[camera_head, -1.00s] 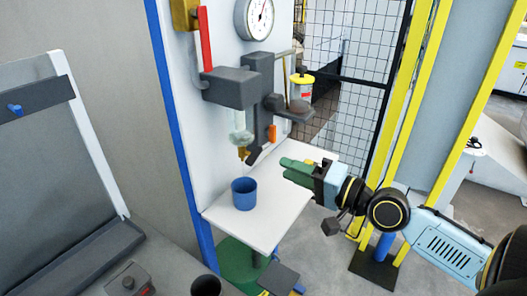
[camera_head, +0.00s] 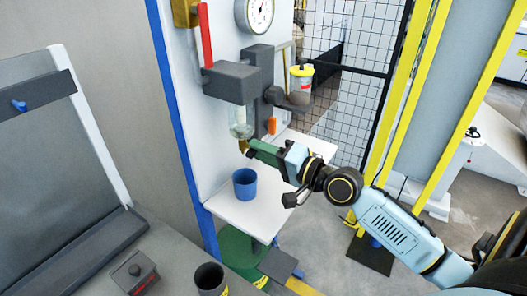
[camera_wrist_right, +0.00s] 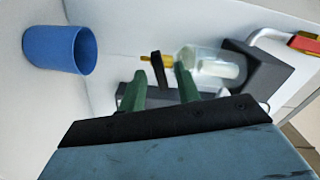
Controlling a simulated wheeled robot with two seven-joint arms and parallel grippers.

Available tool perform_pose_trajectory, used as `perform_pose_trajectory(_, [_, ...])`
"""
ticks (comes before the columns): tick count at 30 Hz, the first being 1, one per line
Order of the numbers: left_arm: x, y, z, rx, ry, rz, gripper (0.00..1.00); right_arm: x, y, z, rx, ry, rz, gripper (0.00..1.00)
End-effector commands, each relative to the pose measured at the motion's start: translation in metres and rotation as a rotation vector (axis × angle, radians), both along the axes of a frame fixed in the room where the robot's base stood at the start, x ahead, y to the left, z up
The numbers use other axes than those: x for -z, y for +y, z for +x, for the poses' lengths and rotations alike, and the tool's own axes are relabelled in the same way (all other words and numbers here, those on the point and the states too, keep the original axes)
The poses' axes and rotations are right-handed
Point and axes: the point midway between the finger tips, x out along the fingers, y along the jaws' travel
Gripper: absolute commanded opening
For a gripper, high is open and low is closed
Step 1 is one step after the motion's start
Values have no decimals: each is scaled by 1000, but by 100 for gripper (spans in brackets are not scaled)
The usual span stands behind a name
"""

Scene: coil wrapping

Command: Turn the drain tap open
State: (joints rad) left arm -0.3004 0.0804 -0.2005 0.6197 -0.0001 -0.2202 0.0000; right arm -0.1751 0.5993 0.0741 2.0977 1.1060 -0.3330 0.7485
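The drain tap is a small brass fitting (camera_head: 243,147) under a clear filter bowl (camera_head: 239,122). In the right wrist view the brass tap (camera_wrist_right: 150,58) shows with a dark lever (camera_wrist_right: 158,72) across it, beside the clear bowl (camera_wrist_right: 207,64). My right gripper (camera_head: 252,147) is right at the tap in the head view. In the right wrist view its two green fingers (camera_wrist_right: 160,82) stand apart, with the dark lever appearing between their tips. I cannot tell whether a finger touches it. The fingers partly hide the tap in the head view. My left gripper is not in view.
A blue cup (camera_head: 245,184) stands on the white shelf (camera_head: 230,208) below the tap. A grey block (camera_head: 232,82) sits above the bowl, with a red handle (camera_head: 205,40) and a gauge (camera_head: 261,14). A yellow-capped container (camera_head: 301,82) is to the right.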

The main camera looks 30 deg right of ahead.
Motion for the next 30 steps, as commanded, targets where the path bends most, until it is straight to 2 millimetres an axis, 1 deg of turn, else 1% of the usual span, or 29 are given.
perform_pose_trajectory(1, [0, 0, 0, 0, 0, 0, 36, 0, 0, 0, 0, 0, 0, 31])
perform_pose_trajectory(6, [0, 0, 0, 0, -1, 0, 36, 0, 0, 0, 0, 0, 1, 9])
perform_pose_trajectory(8, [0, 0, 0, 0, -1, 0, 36, 0, 0, 0, 0, 0, 1, 1])
perform_pose_trajectory(9, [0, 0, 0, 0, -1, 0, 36, 0, 0, 0, 0, 0, 1, 0])
perform_pose_trajectory(20, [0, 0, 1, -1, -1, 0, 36, 0, 0, 0, 0, -13, -34, 0])
perform_pose_trajectory(26, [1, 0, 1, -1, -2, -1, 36, 0, 0, 0, -1, -53, -131, 0])
perform_pose_trajectory(30, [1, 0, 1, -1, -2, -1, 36, 0, 0, 0, -1, -96, -236, 0])
